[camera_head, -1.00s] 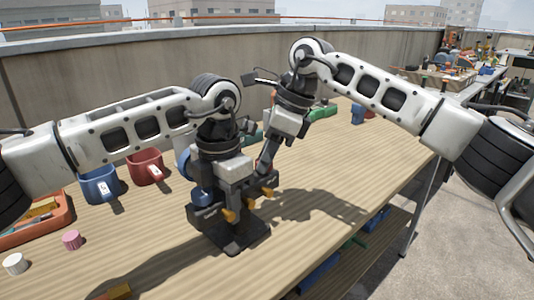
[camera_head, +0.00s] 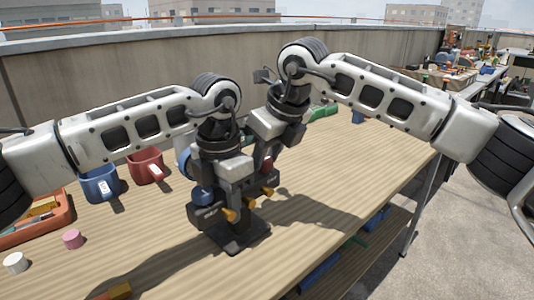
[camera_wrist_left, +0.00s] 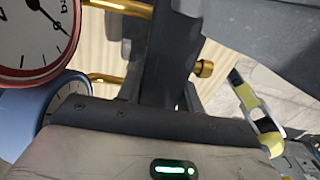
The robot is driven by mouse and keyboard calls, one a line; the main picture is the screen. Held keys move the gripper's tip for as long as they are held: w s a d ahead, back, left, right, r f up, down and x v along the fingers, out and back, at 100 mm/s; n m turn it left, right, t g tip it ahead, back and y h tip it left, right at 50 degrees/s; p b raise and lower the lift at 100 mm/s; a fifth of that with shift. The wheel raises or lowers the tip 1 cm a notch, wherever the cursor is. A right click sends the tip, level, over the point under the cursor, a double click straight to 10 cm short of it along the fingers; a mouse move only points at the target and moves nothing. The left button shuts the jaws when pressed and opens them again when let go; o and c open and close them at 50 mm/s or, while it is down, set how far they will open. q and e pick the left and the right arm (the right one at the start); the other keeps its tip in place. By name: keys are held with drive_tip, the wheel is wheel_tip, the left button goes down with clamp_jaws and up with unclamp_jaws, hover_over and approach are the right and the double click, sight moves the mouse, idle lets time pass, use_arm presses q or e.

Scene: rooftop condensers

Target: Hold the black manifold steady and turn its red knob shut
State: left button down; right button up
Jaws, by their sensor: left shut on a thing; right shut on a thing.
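The black manifold (camera_head: 238,236) stands upright on its dark base plate on the table, with brass fittings along its front and a blue knob (camera_head: 202,195) at its left. My left gripper (camera_head: 226,184) is shut on the manifold's upper body from above. The red knob (camera_head: 267,164) shows only in part at the manifold's right end. My right gripper (camera_head: 264,156) is shut on the red knob, its fingers largely hidden behind the left one. In the left wrist view, a red-rimmed gauge (camera_wrist_left: 38,35) and a blue-rimmed gauge (camera_wrist_left: 58,105) show beside the dark manifold body.
A blue mug (camera_head: 100,185) and a red mug (camera_head: 146,165) stand left of the manifold. An orange tray (camera_head: 62,215) and a pink cylinder (camera_head: 72,239) lie further left. A green item (camera_head: 322,111) lies at the back. The table's right front is clear.

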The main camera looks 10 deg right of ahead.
drive_tip(key=shift+m, duration=0.6)
drive_tip(key=shift+t, duration=0.3)
drive_tip(key=shift+a, duration=0.1)
drive_tip(key=o, duration=1)
drive_tip(key=shift+c, duration=0.2)
drive_tip(key=v, duration=1.2)
drive_tip(key=shift+a, duration=0.15)
drive_tip(key=shift+r, duration=0.1)
